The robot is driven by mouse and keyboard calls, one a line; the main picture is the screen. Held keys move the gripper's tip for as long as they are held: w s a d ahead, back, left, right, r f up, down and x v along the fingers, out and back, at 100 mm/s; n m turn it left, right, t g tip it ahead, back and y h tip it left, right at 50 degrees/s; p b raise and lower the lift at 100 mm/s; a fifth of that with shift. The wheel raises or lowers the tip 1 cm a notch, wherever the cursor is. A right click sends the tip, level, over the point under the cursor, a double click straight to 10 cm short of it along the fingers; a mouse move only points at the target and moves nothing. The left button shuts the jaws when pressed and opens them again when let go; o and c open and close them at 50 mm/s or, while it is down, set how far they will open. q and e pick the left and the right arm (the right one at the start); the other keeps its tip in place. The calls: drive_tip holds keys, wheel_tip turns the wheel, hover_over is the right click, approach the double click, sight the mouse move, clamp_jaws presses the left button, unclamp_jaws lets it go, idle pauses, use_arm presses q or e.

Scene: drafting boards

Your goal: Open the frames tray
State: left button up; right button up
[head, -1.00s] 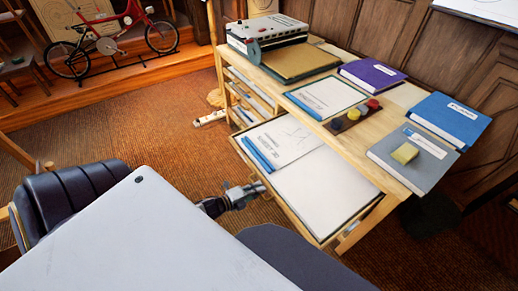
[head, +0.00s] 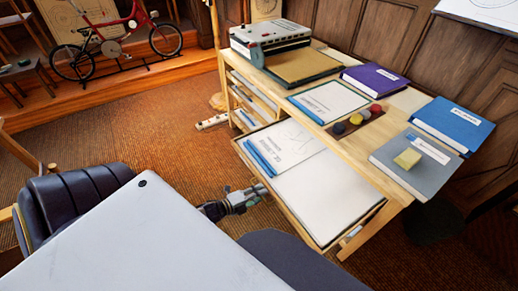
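A wide, shallow wooden tray (head: 285,205) stands pulled out from the lower part of the wooden desk. It holds white sheets (head: 325,195) and, toward its left end, a printed sheet with a blue strip (head: 262,158). Its label is too small to read, so I cannot tell whether it is the frames tray. My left gripper (head: 256,192) is at the tray's front edge, near its middle. Whether its fingers touch or grip the edge is too small to tell. My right gripper is not in view.
Several narrow trays (head: 252,95) sit under the left part of the desktop. On top are a grey machine (head: 272,40), a purple book (head: 373,76), a blue binder (head: 452,122) and a grey book with a yellow sponge (head: 407,158). A dark chair (head: 70,205) stands at left.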

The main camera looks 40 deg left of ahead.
use_arm(q)
drive_tip(key=v, duration=1.2)
idle(0.5)
drive_tip(key=shift+d+f, duration=0.1)
idle(0.5)
